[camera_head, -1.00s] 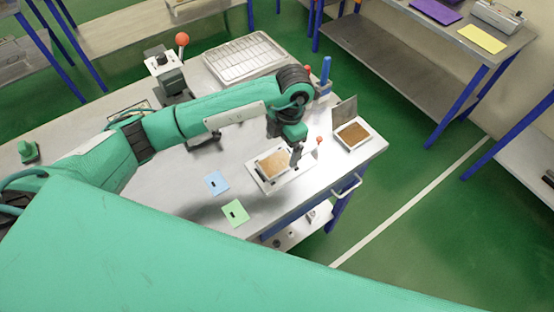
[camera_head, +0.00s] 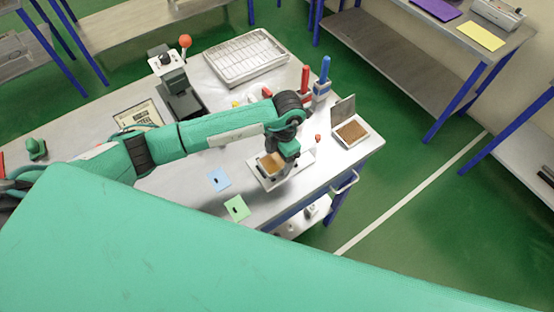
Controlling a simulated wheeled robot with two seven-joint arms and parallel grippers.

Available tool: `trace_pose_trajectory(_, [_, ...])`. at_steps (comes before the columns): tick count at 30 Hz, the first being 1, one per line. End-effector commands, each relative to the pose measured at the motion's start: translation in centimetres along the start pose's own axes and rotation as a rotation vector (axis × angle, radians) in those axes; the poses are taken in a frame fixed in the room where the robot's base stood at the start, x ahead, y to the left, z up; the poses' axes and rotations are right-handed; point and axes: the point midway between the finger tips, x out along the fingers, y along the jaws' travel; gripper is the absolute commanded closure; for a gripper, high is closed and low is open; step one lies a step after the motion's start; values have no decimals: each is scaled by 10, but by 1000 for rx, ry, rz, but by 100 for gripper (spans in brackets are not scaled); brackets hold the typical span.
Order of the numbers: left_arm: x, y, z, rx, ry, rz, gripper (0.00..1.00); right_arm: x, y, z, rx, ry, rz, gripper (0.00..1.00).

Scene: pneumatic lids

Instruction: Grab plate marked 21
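A brown-topped plate (camera_head: 268,163) sits in a white fixture (camera_head: 303,163) near the table's front edge. Another brown plate (camera_head: 352,132) lies in a small open box with a raised lid. No number is readable on either plate, so I cannot tell which is marked 21. My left gripper (camera_head: 284,164) points down at the right side of the plate in the white fixture and partly covers it. Its fingers are too small and overlapped to show whether they are open or touch the plate. My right gripper is out of view.
A blue card (camera_head: 219,180) and a green card (camera_head: 236,208) lie left of the fixture. Red (camera_head: 305,80) and blue (camera_head: 324,72) upright tools, a wire-rack tray (camera_head: 246,57) and a lever press (camera_head: 172,78) stand further back. The table's front left is mostly clear.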

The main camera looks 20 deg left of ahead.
Motion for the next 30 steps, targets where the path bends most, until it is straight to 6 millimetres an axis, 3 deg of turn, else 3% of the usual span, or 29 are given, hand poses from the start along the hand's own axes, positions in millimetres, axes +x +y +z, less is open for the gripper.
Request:
trace_pose_trajectory(1, [0,0,0,0,0,0,34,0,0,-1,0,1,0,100])
trace_pose_trajectory(6, [0,0,0,0,0,0,68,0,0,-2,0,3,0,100])
trace_pose_trajectory(20, [-12,0,-1,0,-2,1,68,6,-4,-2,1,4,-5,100])
trace_pose_trajectory(26, [-48,1,-5,1,-7,3,68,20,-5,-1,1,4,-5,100])
trace_pose_trajectory(30, [-92,1,-12,2,-9,5,68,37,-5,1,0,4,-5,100])
